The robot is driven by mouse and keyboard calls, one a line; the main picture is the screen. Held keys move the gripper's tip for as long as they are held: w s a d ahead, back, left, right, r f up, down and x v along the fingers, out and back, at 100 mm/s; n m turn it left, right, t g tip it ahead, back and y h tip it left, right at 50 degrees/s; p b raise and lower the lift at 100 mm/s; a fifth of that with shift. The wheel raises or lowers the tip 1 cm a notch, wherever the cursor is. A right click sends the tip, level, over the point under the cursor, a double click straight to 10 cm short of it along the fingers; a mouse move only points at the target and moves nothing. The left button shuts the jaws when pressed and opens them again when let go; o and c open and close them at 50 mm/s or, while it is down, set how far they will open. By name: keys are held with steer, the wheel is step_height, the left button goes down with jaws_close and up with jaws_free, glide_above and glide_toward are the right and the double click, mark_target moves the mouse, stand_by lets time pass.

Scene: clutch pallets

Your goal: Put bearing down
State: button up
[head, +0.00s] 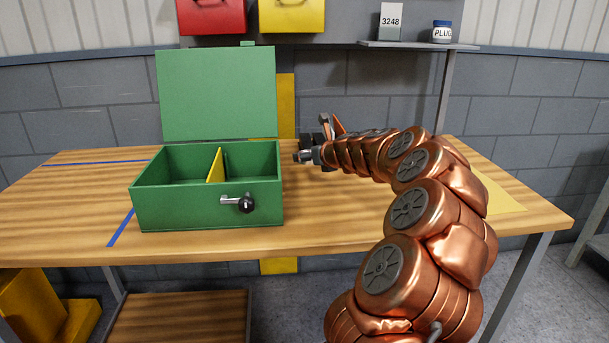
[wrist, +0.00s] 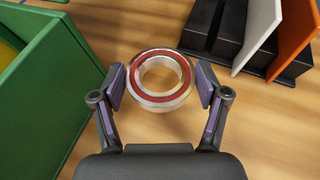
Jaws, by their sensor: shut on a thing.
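The bearing (wrist: 141,93), a silver ring with a red band, sits between the two fingers of my gripper (wrist: 160,86) in the wrist view. My gripper is shut on it, and wood tabletop shows through its hole. Whether it touches the table I cannot tell. In the head view my gripper (head: 304,157) is just right of the open green box (head: 205,208), low over the table. The bearing cannot be made out there. The box has a yellow divider (head: 215,166), a raised lid and a latch with a black knob on its front.
A black rack (wrist: 229,45) with a white and an orange plate stands close to my gripper's right in the wrist view. The green box wall (wrist: 48,100) is close on the left. The wooden table (head: 340,225) is bare in front. A shelf above holds bins and containers.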

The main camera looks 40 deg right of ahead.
mark_target(310, 177)
steer(key=shift+f+b, duration=0.6)
steer(key=shift+f, duration=1.85)
steer(key=shift+f, duration=0.1)
steer(key=o, duration=1.4)
